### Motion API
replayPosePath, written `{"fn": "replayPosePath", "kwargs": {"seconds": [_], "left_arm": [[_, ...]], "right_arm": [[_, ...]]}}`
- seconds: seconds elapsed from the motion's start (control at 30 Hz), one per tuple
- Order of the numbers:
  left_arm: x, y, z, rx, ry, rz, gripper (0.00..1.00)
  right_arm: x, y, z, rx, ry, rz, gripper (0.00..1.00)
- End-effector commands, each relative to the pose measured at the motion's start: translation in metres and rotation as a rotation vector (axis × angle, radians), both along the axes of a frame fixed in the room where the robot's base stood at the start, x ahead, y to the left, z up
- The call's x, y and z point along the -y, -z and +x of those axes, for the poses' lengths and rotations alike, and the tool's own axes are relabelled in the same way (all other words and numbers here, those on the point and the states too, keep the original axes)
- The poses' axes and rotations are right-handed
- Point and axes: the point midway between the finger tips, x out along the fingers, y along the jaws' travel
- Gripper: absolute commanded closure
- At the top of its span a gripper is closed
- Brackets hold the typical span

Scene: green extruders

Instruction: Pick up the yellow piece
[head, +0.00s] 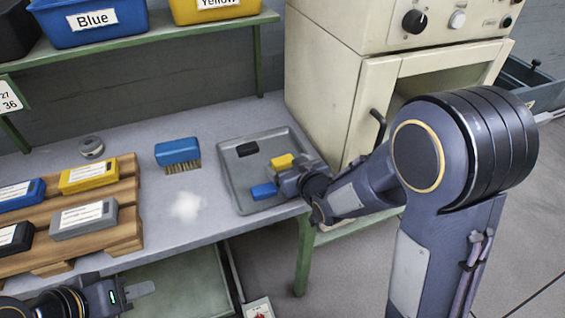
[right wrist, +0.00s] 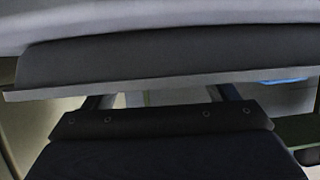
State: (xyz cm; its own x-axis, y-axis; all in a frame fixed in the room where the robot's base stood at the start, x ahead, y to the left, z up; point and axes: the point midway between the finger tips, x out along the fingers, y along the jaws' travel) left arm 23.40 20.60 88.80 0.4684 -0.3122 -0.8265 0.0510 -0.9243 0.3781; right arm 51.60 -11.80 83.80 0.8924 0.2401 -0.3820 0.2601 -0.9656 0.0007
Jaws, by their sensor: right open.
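A small yellow piece (head: 282,161) lies in the grey metal tray (head: 230,190) on the bench in the head view. A black piece (head: 247,149) and a blue piece (head: 264,191) lie in the same tray. My right gripper (head: 288,176) is open over the tray, right beside the yellow piece and partly covering it; I cannot tell if they touch. The right wrist view is filled by dark parts close to the camera, and the yellow piece cannot be made out there. My left gripper (head: 138,289) is low at the bottom left, away from the tray; its jaw state is unclear.
A wooden pallet (head: 125,205) with labelled blocks, including a yellow block (head: 88,175), is on the left. A blue brush (head: 178,151) lies between pallet and tray. A cream machine (head: 325,85) stands behind the tray's right. Labelled bins sit on the shelf (head: 150,41).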

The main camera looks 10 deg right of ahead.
Motion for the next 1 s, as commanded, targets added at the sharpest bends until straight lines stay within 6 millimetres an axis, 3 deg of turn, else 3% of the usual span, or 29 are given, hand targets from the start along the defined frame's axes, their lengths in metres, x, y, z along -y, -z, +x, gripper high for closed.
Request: {"fn": "replayPosePath", "kwargs": {"seconds": [0.17,0.43,0.8,1.0], "left_arm": [[0.0,0.001,0.0,0.0,0.0,0.0,0.64],[0.0,0.001,0.0,0.0,0.0,0.0,0.64],[0.0,0.001,0.0,0.0,0.0,0.0,0.64],[0.0,0.001,0.0,0.0,0.0,0.0,0.64]], "right_arm": [[-0.005,0.009,0.019,-0.001,0.0,-0.001,0.2],[-0.006,0.009,0.022,-0.001,0.0,0.001,0.2],[-0.006,0.009,0.022,-0.001,0.0,0.001,0.68],[-0.006,0.009,0.022,0.0,0.0,0.001,0.68]]}}
